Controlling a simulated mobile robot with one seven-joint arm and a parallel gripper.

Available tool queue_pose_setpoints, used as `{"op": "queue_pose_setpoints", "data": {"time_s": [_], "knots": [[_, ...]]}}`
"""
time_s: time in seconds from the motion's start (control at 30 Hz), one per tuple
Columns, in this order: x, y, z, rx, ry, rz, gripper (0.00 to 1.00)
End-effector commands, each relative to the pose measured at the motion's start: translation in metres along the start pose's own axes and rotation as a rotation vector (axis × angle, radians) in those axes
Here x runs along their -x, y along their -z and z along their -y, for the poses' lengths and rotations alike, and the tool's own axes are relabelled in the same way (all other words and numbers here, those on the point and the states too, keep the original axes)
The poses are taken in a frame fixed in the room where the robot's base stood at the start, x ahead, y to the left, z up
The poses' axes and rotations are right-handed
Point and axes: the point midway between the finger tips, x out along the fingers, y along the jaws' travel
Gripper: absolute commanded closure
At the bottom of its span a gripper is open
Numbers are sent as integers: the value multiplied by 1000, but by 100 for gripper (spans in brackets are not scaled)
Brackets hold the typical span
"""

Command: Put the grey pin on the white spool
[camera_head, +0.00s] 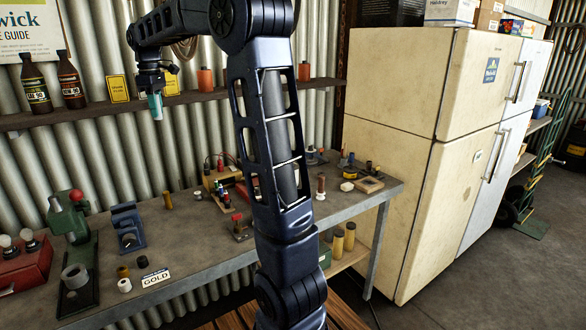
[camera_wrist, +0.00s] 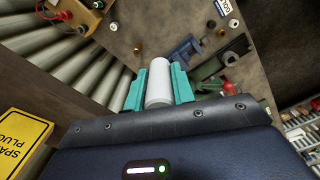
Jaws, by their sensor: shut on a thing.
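My gripper (camera_head: 155,98) is high above the left part of the workbench, in front of the wall shelf. Its teal fingers (camera_wrist: 158,88) are shut on a pale grey cylinder, which I take as the grey pin (camera_wrist: 159,82). The pin also shows below the gripper in the head view (camera_head: 157,113). The white spool (camera_head: 124,285) is small and stands at the bench front, beside the GOLD label. It shows in the wrist view (camera_wrist: 211,24) too, well apart from the pin. The lower end of the pin is out of clear sight.
By the white spool are a brown spool (camera_head: 123,271), a black spool (camera_head: 142,261) and the GOLD label (camera_head: 156,277). A green press (camera_head: 80,250) and a blue stand (camera_head: 128,228) rise nearby. Brown bottles (camera_head: 70,82) stand on the shelf. A fridge (camera_head: 410,130) is right.

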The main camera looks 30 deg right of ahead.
Motion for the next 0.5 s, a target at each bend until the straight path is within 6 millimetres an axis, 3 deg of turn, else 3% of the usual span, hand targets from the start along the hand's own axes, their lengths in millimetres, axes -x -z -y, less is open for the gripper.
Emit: {"op": "queue_pose_setpoints", "data": {"time_s": [0.2, 0.5], "knots": [[2, -58, -74, -231, 1, -5, 100], [4, -154, -160, -548, 1, -8, 100]]}}
